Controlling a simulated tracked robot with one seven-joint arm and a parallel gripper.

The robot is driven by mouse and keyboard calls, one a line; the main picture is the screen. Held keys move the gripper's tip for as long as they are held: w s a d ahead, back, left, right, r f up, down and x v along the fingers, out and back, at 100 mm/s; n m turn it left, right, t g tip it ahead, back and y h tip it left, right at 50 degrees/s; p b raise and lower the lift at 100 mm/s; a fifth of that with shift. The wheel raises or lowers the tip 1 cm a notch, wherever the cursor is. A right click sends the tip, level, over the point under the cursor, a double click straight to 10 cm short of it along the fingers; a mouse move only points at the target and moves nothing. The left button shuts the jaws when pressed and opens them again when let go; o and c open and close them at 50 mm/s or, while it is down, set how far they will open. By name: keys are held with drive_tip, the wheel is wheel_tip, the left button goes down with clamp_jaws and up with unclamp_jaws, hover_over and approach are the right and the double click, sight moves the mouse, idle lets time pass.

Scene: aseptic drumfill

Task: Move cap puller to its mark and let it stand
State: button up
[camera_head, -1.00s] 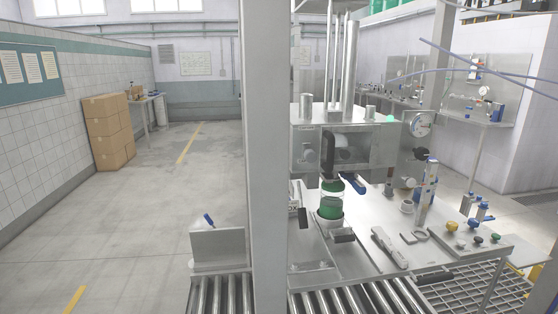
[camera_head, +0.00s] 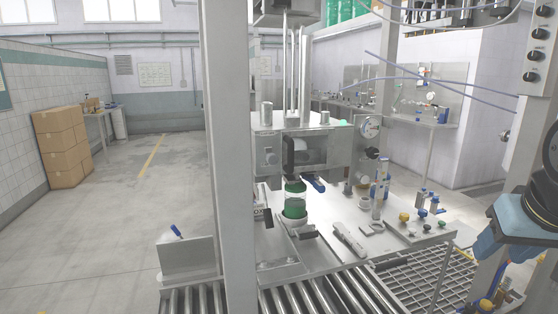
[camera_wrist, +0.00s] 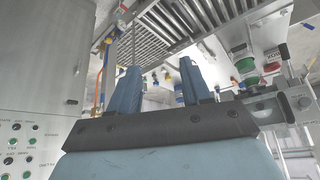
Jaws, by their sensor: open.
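A long pale grey tool (camera_head: 349,239), which looks like the cap puller, lies on the steel worktable (camera_head: 325,262) in the head view. A small flat grey piece (camera_head: 372,228) lies just to its right; I cannot make out a mark for certain. My gripper shows in the wrist view (camera_wrist: 158,78) with its two blue fingers apart and nothing between them. In the head view my arm's blue and black end is at the far right, apart from the tool and beyond the table's right end. I cannot pick out the tool in the wrist view.
Blue-topped fittings (camera_head: 380,182) and small coloured knobs (camera_head: 404,217) stand to the right. A steel post (camera_head: 228,160) rises at left. Roller conveyor (camera_head: 330,297) and floor grating (camera_head: 425,275) lie in front.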

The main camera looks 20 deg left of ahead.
drive_tip(key=w+a+n+t+y, duration=0.1)
drive_tip(key=w+a+n+t, duration=0.2)
drive_tip(key=w+a, duration=0.7)
drive_tip(key=n+t+y, duration=0.5)
drive_tip(key=t+y, duration=0.1)
drive_tip(key=y, duration=0.3)
approach(275, 161)
drive_tip(key=x, duration=1.3)
drive_tip(key=shift+s+a, duration=0.1)
drive_tip(key=shift+s, duration=0.05)
clamp_jaws()
